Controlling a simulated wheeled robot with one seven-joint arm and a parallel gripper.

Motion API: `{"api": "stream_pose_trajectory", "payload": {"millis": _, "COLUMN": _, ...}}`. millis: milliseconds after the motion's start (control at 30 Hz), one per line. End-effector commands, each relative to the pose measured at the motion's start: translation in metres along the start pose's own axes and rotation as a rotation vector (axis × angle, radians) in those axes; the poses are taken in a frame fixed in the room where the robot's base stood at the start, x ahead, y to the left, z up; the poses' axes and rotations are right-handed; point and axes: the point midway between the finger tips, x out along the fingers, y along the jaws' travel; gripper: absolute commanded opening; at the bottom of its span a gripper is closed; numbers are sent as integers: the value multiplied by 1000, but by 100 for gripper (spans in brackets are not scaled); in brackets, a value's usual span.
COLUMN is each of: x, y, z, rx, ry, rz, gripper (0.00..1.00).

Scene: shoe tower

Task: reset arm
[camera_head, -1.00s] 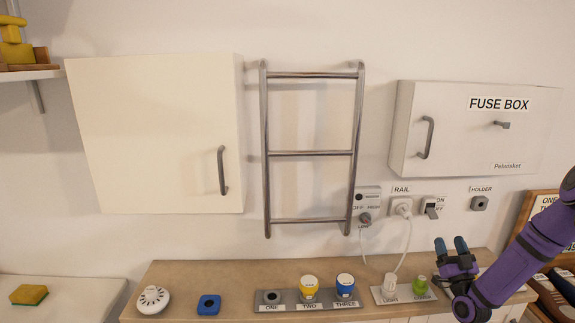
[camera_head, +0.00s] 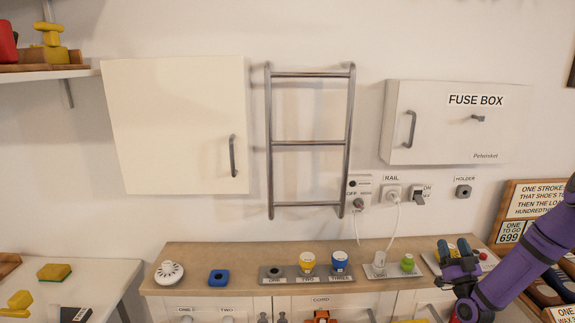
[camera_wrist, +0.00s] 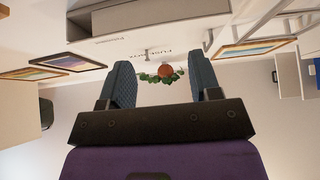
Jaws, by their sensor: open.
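My gripper (camera_head: 454,248) is at the lower right in the head view, on my purple arm, in front of the right end of the wooden counter. Its dark blue fingers point up and stand apart. In the wrist view my gripper (camera_wrist: 165,85) shows both fingers spread with nothing between them. A distant plant in an orange-brown pot (camera_wrist: 166,70) shows in the gap, well beyond the fingertips.
The fuse box (camera_head: 445,125), towel rail (camera_head: 310,143) and white cabinet (camera_head: 180,125) hang on the wall. A sign board (camera_head: 530,200) stands at right.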

Motion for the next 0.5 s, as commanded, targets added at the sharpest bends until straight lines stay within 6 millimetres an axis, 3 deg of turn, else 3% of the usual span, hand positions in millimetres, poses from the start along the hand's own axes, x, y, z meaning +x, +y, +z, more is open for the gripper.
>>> {"api": "stream_pose_trajectory", "payload": {"millis": 500, "x": 29, "y": -13, "z": -7, "rx": -31, "ry": -93, "rz": -69, "gripper": 57}}
